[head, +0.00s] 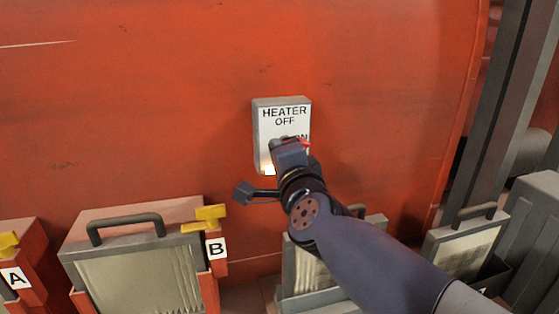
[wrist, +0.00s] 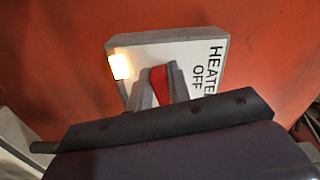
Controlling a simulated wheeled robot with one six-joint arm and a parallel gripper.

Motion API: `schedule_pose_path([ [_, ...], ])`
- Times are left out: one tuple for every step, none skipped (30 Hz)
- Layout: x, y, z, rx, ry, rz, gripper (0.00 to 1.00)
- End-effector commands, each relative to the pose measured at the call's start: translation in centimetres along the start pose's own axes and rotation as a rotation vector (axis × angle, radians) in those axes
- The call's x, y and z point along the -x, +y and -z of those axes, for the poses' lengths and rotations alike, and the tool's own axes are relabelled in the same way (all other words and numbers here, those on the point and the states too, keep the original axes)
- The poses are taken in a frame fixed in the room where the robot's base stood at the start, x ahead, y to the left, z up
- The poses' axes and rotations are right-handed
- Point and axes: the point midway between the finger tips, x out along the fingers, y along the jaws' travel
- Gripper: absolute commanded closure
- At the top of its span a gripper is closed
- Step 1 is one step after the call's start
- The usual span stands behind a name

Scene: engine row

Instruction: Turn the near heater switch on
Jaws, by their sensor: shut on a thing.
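The heater switch is a grey box with a white face (head: 267,130) on the red wall, marked HEATER, OFF and a partly covered ON. Its red handle (head: 305,144) shows as a small red tip beside my gripper, by the ON lettering. My gripper (head: 286,146) is in front of the lower half of the box and hides much of it. In the wrist view, the two grey jaws (wrist: 159,88) are shut on the red handle (wrist: 159,78). A light (head: 267,167) glows at the bottom of the box; it also glows in the wrist view (wrist: 120,66).
Below stand handled panels: one (head: 135,262) beside a yellow latch (head: 206,218) and label B (head: 216,248), and one at right (head: 465,246). My arm passes over another panel (head: 304,275). A grey post (head: 500,110) rises at right. The wall around the box is clear.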

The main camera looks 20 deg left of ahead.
Motion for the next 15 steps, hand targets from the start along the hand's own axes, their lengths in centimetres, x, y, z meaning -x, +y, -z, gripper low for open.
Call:
schedule_pose_path([
  [0.01,-0.51,0.37,-0.033,0.011,0.012,1.0],
  [0.01,-0.55,0.37,-0.053,0.011,0.012,1.0],
  [0.01,-0.6,0.39,-0.077,0.011,0.012,1.0],
  [0.01,-0.64,0.4,-0.093,0.011,0.012,1.0],
  [0.01,-0.68,0.41,-0.109,0.011,0.012,1.0],
  [0.01,-0.72,0.42,-0.129,0.011,0.012,1.0],
  [0.01,-0.75,0.43,-0.142,0.011,0.012,1.0],
  [0.0,-0.77,0.43,-0.154,0.011,0.012,1.0],
  [0.0,-0.8,0.44,-0.168,0.011,0.012,1.0],
  [0.0,-0.82,0.44,-0.178,0.011,0.012,1.0],
  [0.0,-0.83,0.44,-0.186,0.011,0.012,1.0],
  [0.0,-0.84,0.45,-0.196,0.011,0.012,1.0],
  [0.0,-0.85,0.45,-0.202,0.011,0.011,1.0],
  [0.0,-0.85,0.46,-0.207,0.011,0.011,1.0],
  [0.0,-0.85,0.46,-0.213,0.011,0.011,1.0],
])
